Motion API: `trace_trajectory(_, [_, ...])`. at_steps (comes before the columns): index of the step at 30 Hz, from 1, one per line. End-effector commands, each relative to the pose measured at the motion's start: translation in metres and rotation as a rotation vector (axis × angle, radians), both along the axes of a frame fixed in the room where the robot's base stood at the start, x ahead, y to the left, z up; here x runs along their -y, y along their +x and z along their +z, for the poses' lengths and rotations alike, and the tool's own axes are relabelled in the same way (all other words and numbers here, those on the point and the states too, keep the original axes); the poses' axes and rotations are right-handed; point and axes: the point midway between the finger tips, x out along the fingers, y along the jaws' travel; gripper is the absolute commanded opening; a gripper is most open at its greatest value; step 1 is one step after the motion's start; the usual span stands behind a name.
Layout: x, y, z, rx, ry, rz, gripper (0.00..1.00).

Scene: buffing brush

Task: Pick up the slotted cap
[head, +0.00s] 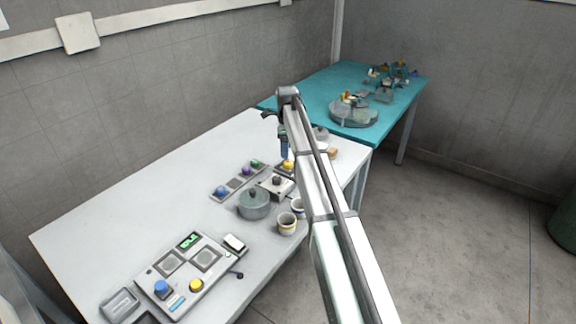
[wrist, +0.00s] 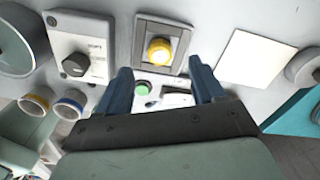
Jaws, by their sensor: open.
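I cannot surely pick out the slotted cap in either view. My gripper (wrist: 160,66) is open, its two blue fingers apart, with nothing seen held between them. In the head view my gripper (head: 284,150) points down over the far end of the white table. A yellow round button (wrist: 160,51) in a grey square frame lies just beyond the fingertips in the wrist view. A small green round piece (wrist: 142,88) and white shapes show in the gap between the fingers, partly hidden by the gripper body. A grey round piece (wrist: 304,68) is at the right edge.
A white box with a black knob (wrist: 76,65) and a grey pot (head: 254,205) stand left of the gripper. Striped cups (head: 287,226) stand near the front edge. A control panel (head: 187,275) is at the near end. A teal table (head: 330,85) stands behind.

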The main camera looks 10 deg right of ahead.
Motion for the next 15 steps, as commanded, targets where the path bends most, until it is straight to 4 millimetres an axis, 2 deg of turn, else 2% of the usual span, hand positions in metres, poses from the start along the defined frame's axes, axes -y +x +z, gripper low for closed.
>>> trace_trajectory(8, [0.000, -0.001, -0.015, 0.001, 0.000, 0.000, 0.68])
trace_trajectory(15, [0.001, -0.002, -0.047, 0.000, 0.000, 0.000, 0.68])
